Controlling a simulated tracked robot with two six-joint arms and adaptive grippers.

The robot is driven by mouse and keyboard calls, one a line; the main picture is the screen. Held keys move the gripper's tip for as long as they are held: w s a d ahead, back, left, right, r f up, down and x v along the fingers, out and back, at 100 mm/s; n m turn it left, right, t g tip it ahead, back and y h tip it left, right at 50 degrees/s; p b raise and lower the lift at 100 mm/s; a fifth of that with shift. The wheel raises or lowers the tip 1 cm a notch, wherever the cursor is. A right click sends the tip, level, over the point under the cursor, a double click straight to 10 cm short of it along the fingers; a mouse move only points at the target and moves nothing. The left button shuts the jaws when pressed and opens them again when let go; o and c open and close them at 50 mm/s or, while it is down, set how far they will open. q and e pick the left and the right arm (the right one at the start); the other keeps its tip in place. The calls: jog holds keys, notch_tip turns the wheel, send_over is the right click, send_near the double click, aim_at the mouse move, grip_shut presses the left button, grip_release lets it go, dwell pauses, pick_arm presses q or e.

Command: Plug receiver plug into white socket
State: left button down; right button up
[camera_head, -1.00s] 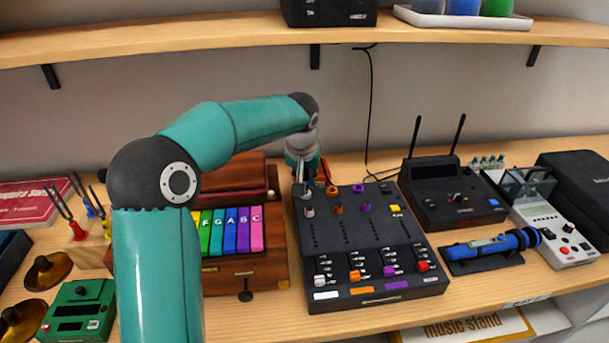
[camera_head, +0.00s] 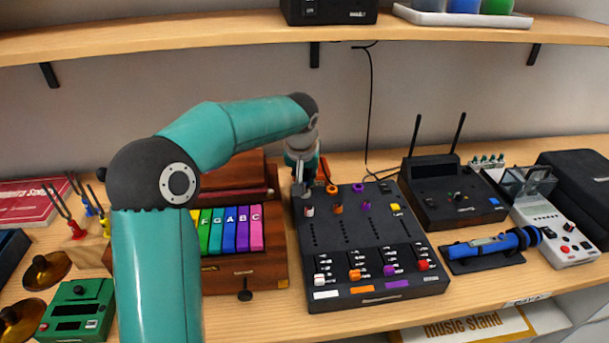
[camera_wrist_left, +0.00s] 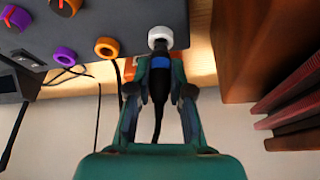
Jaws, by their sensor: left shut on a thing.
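My left gripper (camera_head: 302,183) is at the back left corner of the black mixer (camera_head: 365,242). In the left wrist view the left gripper (camera_wrist_left: 160,92) is shut on the receiver plug (camera_wrist_left: 159,78), a black body with a blue band and a cable trailing behind it. The plug's front end meets the white socket (camera_wrist_left: 160,36), a white ring on the mixer's back edge. They look lined up and touching; how deep the plug sits is hidden. The plug and white socket are hard to make out in the head view. My right gripper is not in view.
An orange socket (camera_wrist_left: 107,47) and a purple socket (camera_wrist_left: 65,56) sit beside the white one. A wooden instrument with coloured keys (camera_head: 232,231) stands close to the mixer's left. A receiver with two antennas (camera_head: 452,197) stands to the right.

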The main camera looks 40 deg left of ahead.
pick_arm(q)
jog(key=shift+f+b, duration=0.8)
jog(key=shift+f, duration=0.2)
jog(key=shift+s, duration=0.1)
jog(key=c, duration=1.4)
grip_release()
jog(key=o, duration=0.4)
jog(key=shift+f, duration=0.1)
jog(key=shift+r, duration=0.25)
